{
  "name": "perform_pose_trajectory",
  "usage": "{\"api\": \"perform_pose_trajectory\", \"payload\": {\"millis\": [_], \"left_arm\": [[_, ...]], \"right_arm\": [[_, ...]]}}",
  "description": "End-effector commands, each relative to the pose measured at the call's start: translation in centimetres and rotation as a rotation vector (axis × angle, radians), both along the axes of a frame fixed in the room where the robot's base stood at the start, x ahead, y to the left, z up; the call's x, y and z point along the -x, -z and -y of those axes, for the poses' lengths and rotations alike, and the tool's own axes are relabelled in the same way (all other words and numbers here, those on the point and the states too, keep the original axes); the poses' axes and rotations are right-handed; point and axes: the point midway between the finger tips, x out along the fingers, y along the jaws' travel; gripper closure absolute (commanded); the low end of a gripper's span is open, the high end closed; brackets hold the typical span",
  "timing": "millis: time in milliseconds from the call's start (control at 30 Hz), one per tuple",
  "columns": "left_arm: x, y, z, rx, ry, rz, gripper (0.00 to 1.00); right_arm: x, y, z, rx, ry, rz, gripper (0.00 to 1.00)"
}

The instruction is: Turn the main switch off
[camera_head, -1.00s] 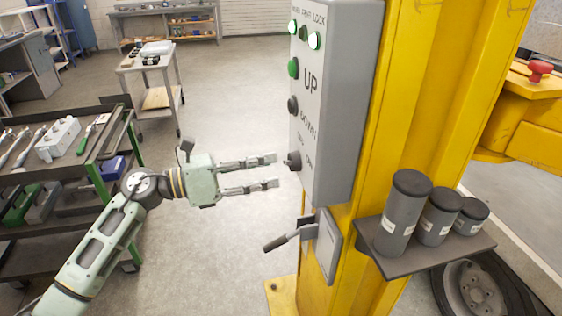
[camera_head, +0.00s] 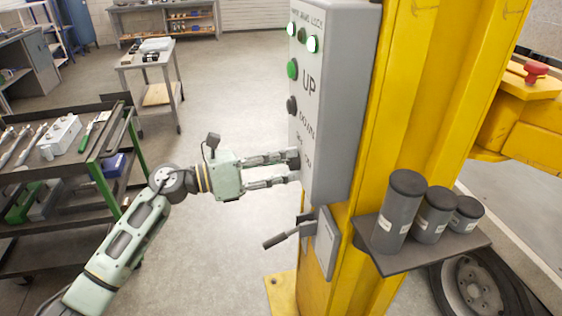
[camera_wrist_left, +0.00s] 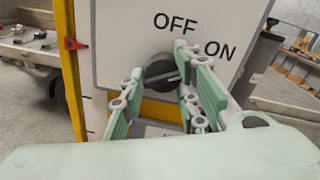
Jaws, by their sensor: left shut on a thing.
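The main switch is a dark round knob (camera_wrist_left: 160,70) on the grey control box (camera_head: 335,90), with OFF above it and ON to its upper right in the left wrist view. A pale bar crosses the knob, its right end tilted slightly upward. My left gripper (camera_head: 296,167) reaches the box's front from the left, and its fingers hide most of the knob in the head view. In the left wrist view the fingers are shut on the knob, one on each side. My right gripper is not in view.
The box is fixed to a yellow column (camera_head: 400,110). A lever (camera_head: 288,236) sticks out below the box. A shelf (camera_head: 425,256) with dark cylinders is at right. A tool cart (camera_head: 85,175) stands at left. The floor between is clear.

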Motion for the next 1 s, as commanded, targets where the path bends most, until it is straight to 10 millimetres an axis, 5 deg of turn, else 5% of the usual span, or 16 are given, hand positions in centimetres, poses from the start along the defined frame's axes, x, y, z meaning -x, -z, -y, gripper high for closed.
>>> {"api": "perform_pose_trajectory", "payload": {"millis": [467, 1000], "left_arm": [[-0.3, -0.1, -0.3, 0.018, -0.012, -0.076, 0.97], [-0.2, 0.0, -0.4, 0.135, -0.016, -0.519, 0.97]], "right_arm": [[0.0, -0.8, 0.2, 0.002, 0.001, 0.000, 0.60], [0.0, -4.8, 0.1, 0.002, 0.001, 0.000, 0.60]]}}
